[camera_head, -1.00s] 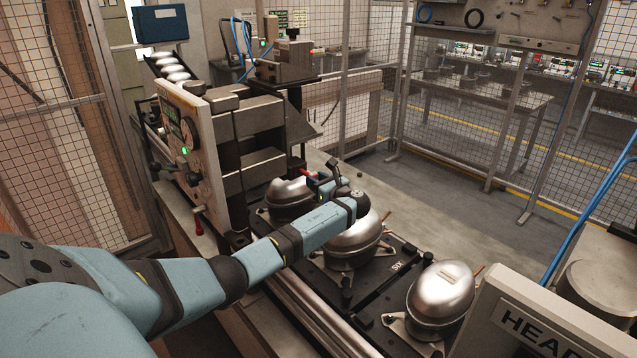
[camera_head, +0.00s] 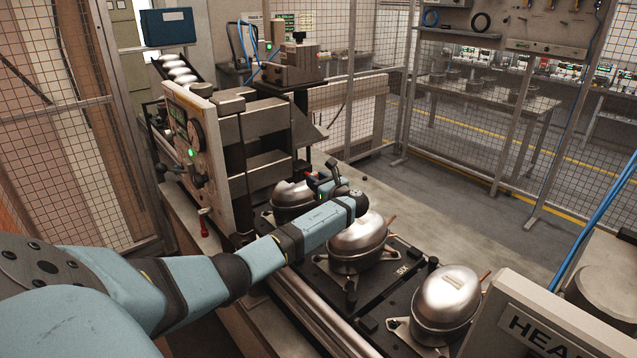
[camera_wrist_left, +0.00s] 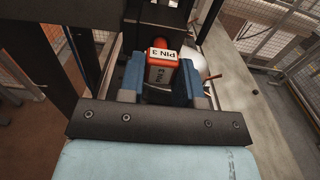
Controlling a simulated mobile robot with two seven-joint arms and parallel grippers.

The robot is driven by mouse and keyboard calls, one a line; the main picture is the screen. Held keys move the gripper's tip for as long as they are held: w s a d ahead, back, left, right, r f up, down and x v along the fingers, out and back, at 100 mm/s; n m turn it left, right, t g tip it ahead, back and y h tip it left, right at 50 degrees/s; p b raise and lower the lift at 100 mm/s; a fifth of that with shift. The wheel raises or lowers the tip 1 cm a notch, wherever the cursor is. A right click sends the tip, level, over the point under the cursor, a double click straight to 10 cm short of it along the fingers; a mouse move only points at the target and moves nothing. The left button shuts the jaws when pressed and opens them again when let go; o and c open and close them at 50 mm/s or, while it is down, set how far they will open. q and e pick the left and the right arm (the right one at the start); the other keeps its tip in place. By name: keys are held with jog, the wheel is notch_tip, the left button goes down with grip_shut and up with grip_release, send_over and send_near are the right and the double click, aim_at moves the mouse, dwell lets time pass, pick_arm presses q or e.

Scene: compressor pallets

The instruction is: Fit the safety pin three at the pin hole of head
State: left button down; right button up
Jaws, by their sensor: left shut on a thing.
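My left gripper (camera_head: 322,184) is shut on safety pin three, beside the press frame and above the far compressors. In the head view only a little red shows at the fingers. A panel at the lower right bears a partly cropped sign (camera_head: 533,333) reading "HEA". I cannot make out the pin hole. My right gripper is not in view.
The grey press frame (camera_head: 250,127) stands close left of the gripper. Shiny compressors (camera_head: 445,297) sit in a row on dark pallets below my arm, one marked "SIX". Mesh fencing (camera_head: 365,60) closes off the back. The floor at the right is open.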

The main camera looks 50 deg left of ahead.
pick_arm(q)
jog(key=shift+w+a, duration=0.1)
jog(key=shift+a, duration=1.1)
jog(key=c, duration=0.7)
grip_release()
jog(key=shift+c, duration=0.2)
jog(key=shift+d, duration=0.2)
jog(key=s+d+b, duration=0.1)
jog(key=d+b, duration=0.1)
jog(key=d, duration=1.1)
jog(key=shift+d, duration=0.2)
jog(key=shift+s, duration=0.15)
